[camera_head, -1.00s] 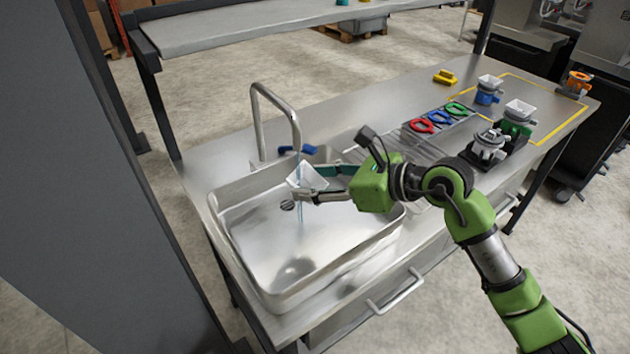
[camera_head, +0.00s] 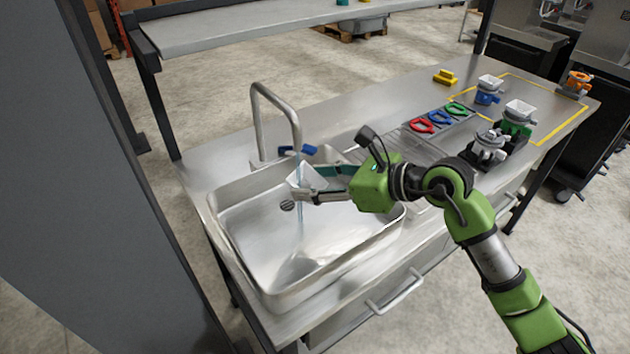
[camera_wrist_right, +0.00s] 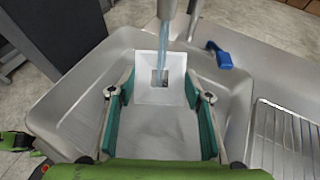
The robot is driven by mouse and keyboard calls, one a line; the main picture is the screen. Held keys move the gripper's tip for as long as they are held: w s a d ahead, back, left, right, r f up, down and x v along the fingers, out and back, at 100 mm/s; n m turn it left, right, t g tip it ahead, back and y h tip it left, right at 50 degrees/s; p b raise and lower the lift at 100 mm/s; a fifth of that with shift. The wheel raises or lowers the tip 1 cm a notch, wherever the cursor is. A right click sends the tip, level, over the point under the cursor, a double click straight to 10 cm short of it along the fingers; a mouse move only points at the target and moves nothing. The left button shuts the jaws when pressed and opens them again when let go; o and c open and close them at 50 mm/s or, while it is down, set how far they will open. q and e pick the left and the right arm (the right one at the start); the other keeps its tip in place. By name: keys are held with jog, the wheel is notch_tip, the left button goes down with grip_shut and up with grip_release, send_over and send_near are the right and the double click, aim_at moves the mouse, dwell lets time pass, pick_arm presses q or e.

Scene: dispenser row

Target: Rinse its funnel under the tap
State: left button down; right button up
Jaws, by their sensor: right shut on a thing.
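My right gripper (camera_head: 322,183) is shut on a white square funnel (camera_head: 302,177) and holds it above the sink basin (camera_head: 345,235). In the right wrist view the funnel (camera_wrist_right: 160,88) sits between the two green-padded fingers (camera_wrist_right: 162,97). Its wide mouth faces the camera, with a dark square hole in the middle. The tap (camera_head: 275,115) is running, and its bluish stream (camera_wrist_right: 163,55) falls into the funnel mouth. In the head view the stream also shows below the funnel. My left gripper is in neither view.
A blue tap lever (camera_head: 298,150) stands behind the basin. A ribbed drainboard (camera_head: 400,150) lies to the right. Further right are red, blue and green rings (camera_head: 438,117), dispenser parts with funnels (camera_head: 517,115), and a yellow block (camera_head: 445,77).

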jog(key=s+d+r, duration=0.1)
jog(key=s+d, duration=0.4)
jog(key=s, duration=0.2)
jog(key=shift+s+d+r, duration=0.15)
jog(key=shift+r, duration=0.1)
dwell(0.4)
